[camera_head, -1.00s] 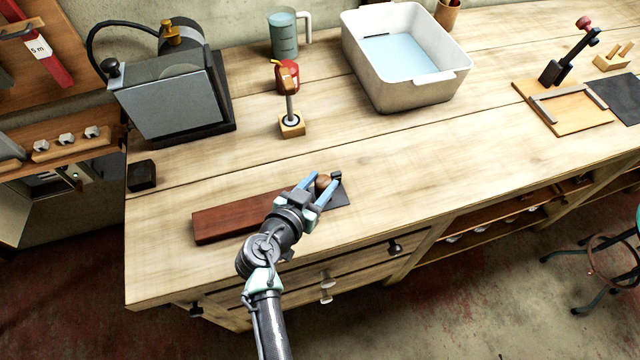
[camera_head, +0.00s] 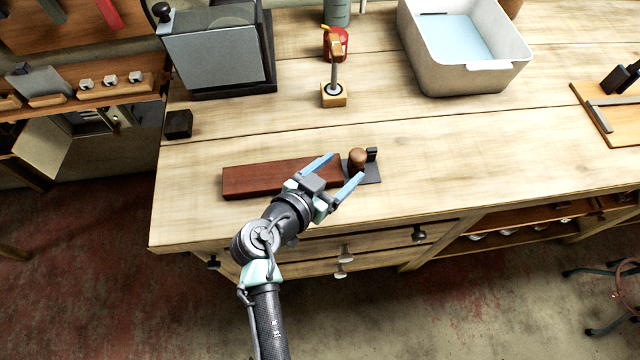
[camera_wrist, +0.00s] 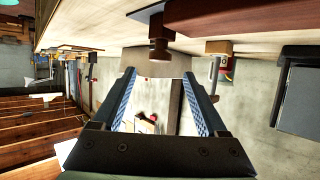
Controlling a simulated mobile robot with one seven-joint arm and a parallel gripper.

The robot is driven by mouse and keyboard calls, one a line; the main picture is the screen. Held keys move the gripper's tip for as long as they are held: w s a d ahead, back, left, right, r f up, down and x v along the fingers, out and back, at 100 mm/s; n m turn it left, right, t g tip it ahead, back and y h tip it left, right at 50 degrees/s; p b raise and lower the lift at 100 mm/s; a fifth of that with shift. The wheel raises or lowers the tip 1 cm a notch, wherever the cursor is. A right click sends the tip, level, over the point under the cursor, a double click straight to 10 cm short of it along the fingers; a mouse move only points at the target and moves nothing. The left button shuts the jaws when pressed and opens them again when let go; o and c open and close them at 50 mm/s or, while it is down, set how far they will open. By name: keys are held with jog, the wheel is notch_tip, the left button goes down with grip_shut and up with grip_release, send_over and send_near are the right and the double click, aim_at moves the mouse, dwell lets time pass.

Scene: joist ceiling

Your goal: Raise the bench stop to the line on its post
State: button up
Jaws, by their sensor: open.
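The bench stop appears to be the round brown wooden piece (camera_head: 357,159) standing on a dark plate (camera_head: 371,175) near the bench's front edge. A small black upright block (camera_head: 372,153) stands beside it. My gripper (camera_head: 346,167) is open, its blue fingers just in front of the wooden piece and apart from it. In the wrist view, where the bench is upside down, the wooden piece (camera_wrist: 159,42) lies beyond the open fingertips of my gripper (camera_wrist: 159,76), roughly midway between them. I cannot make out the line on the post.
A reddish-brown board (camera_head: 265,178) lies left of the plate, close to my gripper. A white basin (camera_head: 465,70) and a grey machine (camera_head: 215,60) stand at the back. The bench right of the plate is clear.

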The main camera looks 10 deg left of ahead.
jog(key=b+v, duration=0.1)
jog(key=v, duration=0.5)
jog(key=shift+s+a, duration=0.2)
jog(key=shift+s, duration=0.15)
jog(key=shift+r, duration=0.2)
